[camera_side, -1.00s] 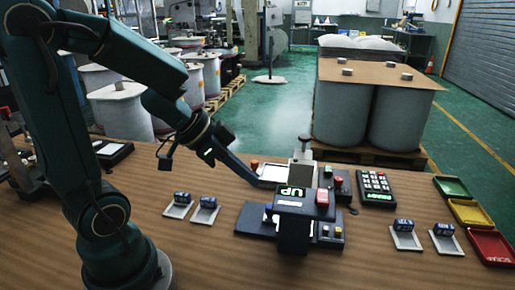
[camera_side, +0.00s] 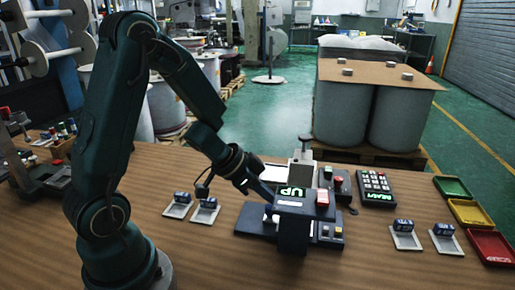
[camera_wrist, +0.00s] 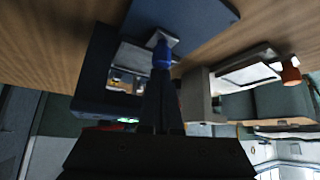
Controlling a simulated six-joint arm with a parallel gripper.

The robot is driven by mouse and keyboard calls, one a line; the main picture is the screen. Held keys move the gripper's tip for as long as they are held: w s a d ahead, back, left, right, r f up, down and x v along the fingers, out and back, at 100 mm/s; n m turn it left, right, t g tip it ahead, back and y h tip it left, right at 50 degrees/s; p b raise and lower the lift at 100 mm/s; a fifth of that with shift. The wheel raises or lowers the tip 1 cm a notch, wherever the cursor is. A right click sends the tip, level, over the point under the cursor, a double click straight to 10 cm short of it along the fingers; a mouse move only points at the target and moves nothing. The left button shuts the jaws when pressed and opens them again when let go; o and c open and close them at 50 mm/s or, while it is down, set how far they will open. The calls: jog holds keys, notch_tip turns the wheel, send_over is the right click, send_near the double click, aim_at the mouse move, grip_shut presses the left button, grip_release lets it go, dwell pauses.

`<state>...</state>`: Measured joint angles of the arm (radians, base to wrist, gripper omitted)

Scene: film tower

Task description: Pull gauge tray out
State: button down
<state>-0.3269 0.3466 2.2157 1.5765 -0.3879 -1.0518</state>
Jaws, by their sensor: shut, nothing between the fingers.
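The gauge (camera_side: 300,203) is a dark block with a green "UP" display and a red button, on the wooden bench. A flat blue-grey plate (camera_side: 251,219), which looks like its tray, sticks out at its left. In the wrist view the plate (camera_wrist: 195,18) carries a silver square piece with a blue knob (camera_wrist: 162,52). My gripper (camera_side: 268,196) is shut and empty at the gauge's left side, over the plate. In the wrist view its dark fingertips (camera_wrist: 161,76) point at the blue knob and look close to it. I cannot tell whether they touch.
Small holders with blue rolls stand left (camera_side: 205,211) and right (camera_side: 404,236) of the gauge. A keypad (camera_side: 376,188) with a lit display stands behind right. Green (camera_side: 452,187), yellow and red trays line the right edge. The front of the bench is clear.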

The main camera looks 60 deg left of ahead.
jog(key=shift+w+f, duration=0.25)
jog(key=shift+f, duration=0.05)
jog(key=s+a, duration=0.5)
jog(key=shift+s+a, duration=0.4)
jog(key=shift+s, duration=0.15)
jog(key=shift+f, duration=0.1)
